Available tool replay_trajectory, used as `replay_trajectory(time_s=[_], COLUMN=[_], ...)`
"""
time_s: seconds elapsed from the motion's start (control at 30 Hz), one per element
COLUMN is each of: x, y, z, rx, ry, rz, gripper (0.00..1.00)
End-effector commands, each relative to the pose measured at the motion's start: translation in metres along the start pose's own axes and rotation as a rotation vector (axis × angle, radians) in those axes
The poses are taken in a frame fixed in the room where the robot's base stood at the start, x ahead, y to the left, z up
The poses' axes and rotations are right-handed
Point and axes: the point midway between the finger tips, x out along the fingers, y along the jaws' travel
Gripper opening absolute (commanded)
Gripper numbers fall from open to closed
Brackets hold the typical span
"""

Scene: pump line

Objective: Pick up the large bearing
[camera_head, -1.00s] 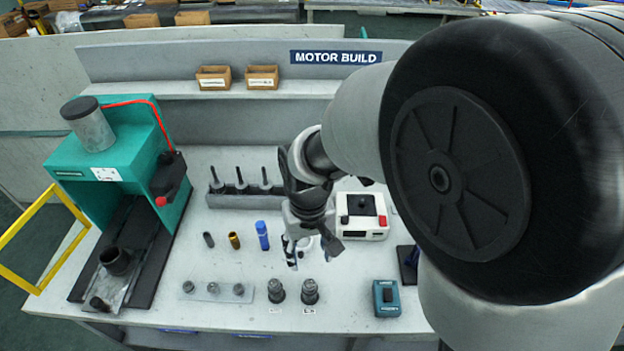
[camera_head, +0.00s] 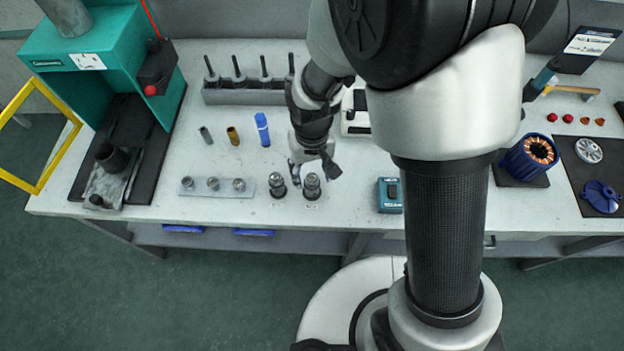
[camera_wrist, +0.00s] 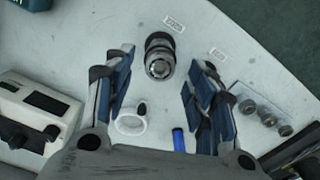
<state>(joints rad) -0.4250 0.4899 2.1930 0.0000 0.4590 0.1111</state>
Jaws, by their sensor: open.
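Two dark, stepped metal bearing pieces stand upright side by side near the bench's front edge in the head view. The right one (camera_head: 312,186) looks slightly larger, so I take it as the large bearing; the left one (camera_head: 277,186) stands apart from it. My gripper (camera_head: 312,168) is just behind and above the right piece. In the wrist view the same piece (camera_wrist: 159,56) shows between and beyond the spread fingers of my gripper (camera_wrist: 160,82), beside a small label (camera_wrist: 174,23). The fingers are open and empty. The left piece is hidden there, probably behind a finger.
A plate with three small metal parts (camera_head: 187,184) lies to the left. A teal box (camera_head: 380,195) is to the right. A white ring (camera_wrist: 131,120) shows in the wrist view.

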Motion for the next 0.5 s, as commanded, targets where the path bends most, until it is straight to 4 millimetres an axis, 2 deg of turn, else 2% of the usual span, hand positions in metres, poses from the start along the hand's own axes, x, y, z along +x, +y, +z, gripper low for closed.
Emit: replay_trajectory(time_s=[0.07, 0.3, 0.5], x=[0.0104, 0.0097, 0.0096], y=[0.0001, 0.0, 0.0], z=[0.0006, -0.0001, 0.0], rx=[0.0, 0.0, 0.0], ry=[-0.002, 0.001, 0.0], rz=[0.0, 0.0, 0.0], gripper=[0.51, 0.5, 0.37])
